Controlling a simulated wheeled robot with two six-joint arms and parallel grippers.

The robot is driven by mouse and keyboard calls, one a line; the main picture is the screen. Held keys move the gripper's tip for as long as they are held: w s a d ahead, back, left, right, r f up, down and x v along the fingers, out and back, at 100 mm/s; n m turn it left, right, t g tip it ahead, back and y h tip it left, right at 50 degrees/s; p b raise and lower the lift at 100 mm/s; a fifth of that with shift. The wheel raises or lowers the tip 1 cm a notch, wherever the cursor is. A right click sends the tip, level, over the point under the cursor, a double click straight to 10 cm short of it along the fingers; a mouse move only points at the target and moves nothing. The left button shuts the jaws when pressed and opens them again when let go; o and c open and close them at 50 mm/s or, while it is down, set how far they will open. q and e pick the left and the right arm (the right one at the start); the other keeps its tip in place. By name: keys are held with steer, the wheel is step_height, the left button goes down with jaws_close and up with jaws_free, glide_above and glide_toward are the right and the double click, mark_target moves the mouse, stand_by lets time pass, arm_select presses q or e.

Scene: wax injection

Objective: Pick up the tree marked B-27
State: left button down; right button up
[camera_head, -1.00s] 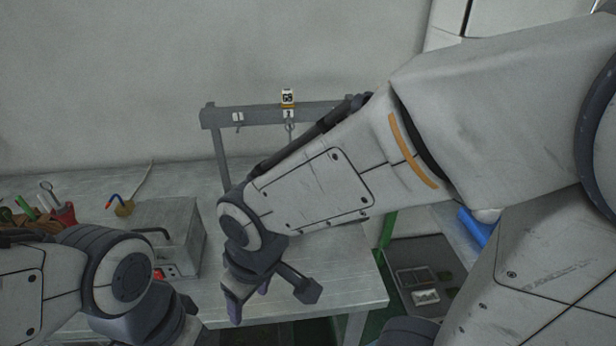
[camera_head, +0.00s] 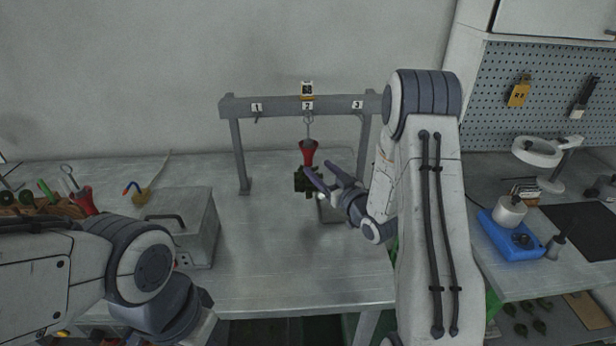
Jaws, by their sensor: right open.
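A tree with a red cone top (camera_head: 308,152) and dark green parts below hangs from a hook at position 2 of the grey rack (camera_head: 280,107). No B-27 mark can be read on it. My right gripper (camera_head: 322,170) is open and empty, just right of the tree, with its fingers pointing left towards the tree's red and green parts. One finger overlaps the tree's edge in the picture; I cannot tell whether they touch. My left arm's wrist is at the lower left, and its fingers are out of view.
A grey metal box (camera_head: 182,228) stands left on the bench (camera_head: 270,275). Tools stand in a wooden holder (camera_head: 40,208) at far left. The rack's hooks 1 and 3 look empty. A blue device (camera_head: 508,238) sits on the right table. Several green pieces (camera_head: 528,318) lie below it.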

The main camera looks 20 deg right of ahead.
mark_target(310, 160)
steer(key=w, duration=0.2)
steer(key=w+a+p, duration=0.1)
steer(key=w, duration=0.1)
steer(key=shift+w+r, duration=0.1)
steer(key=shift+w, duration=0.15)
steer(key=w+p, duration=0.2)
steer(key=w, duration=0.1)
steer(key=w+p, duration=0.1)
steer(key=w, duration=0.1)
steer(key=shift+w+a, duration=0.2)
steer(key=shift+a, duration=0.2)
jaws_close()
stand_by(0.8)
